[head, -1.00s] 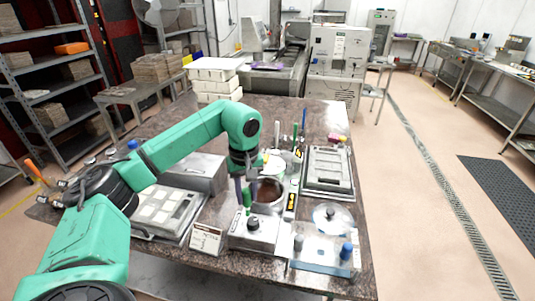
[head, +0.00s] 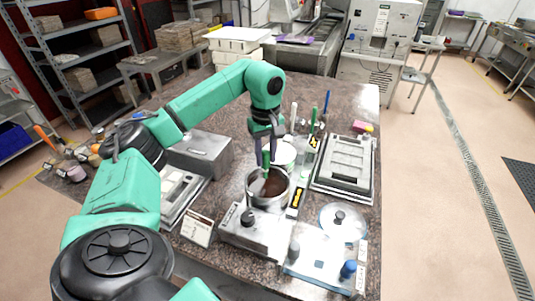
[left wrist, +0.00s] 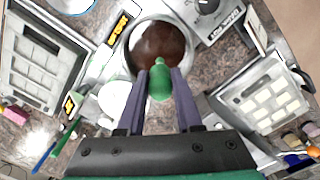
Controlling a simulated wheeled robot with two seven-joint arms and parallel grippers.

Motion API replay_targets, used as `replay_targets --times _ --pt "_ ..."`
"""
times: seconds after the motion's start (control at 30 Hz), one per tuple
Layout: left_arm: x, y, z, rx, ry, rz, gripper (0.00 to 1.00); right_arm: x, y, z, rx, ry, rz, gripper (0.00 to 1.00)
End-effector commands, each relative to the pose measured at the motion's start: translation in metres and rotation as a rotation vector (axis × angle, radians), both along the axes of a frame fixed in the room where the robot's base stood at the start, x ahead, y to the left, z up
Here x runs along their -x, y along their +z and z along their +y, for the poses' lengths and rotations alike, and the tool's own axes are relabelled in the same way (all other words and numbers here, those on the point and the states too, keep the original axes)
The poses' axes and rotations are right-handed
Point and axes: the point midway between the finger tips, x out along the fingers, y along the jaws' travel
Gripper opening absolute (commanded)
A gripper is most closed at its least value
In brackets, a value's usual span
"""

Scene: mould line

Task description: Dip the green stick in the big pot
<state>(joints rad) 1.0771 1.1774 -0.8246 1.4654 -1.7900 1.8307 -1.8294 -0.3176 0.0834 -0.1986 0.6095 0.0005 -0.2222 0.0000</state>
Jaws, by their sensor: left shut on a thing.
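My left gripper (head: 267,158) points down over the big pot and is shut on the green stick (head: 266,163). In the left wrist view the green stick (left wrist: 159,82) sits between the two fingertips, its rounded end toward the camera. The big pot (head: 249,198) is a round metal pot with dark brown contents, set on a grey heater unit. Its opening also shows in the left wrist view (left wrist: 158,45), just beyond the stick. I cannot tell whether the stick's lower end touches the contents. My right gripper is not in view.
A white round vessel (head: 285,152) stands behind the pot. Upright sticks, white (head: 294,116), green (head: 313,120) and blue (head: 326,103), stand beyond it. A grey mould frame (head: 345,163) lies right, a clear lid (head: 342,222) front right, and a metal box (head: 200,153) left.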

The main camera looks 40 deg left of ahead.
Motion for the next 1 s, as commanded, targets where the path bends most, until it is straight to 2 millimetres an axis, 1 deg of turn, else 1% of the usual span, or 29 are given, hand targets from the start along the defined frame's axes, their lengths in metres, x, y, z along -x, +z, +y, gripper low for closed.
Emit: replay_targets --times 0.03,0.1,0.23,0.3,0.43,0.6,0.7,0.83,1.0 --pt "0.000 -0.010 0.000 0.000 0.000 0.000 0.00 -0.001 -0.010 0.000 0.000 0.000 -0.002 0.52" --pt "0.000 -0.015 0.000 0.000 0.000 0.000 0.00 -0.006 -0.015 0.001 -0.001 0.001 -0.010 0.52" --pt "0.000 -0.025 0.000 0.000 0.000 0.001 0.00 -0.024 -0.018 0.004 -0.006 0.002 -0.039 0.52" --pt "0.000 -0.031 0.000 0.000 0.000 0.001 0.00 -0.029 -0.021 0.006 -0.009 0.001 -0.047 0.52" --pt "0.000 -0.042 0.000 0.000 -0.001 0.001 0.00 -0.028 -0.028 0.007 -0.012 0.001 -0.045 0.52" --pt "0.000 -0.057 0.000 0.000 -0.001 0.001 0.00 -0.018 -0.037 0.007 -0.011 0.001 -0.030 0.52" --pt "0.000 -0.065 0.000 0.000 -0.001 0.001 0.00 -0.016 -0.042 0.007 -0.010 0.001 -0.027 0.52" --pt "-0.001 -0.070 0.000 0.000 0.000 0.000 0.00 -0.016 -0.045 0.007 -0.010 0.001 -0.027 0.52" --pt "-0.001 -0.071 0.000 0.000 0.000 -0.001 0.00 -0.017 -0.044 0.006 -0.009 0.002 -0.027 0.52"
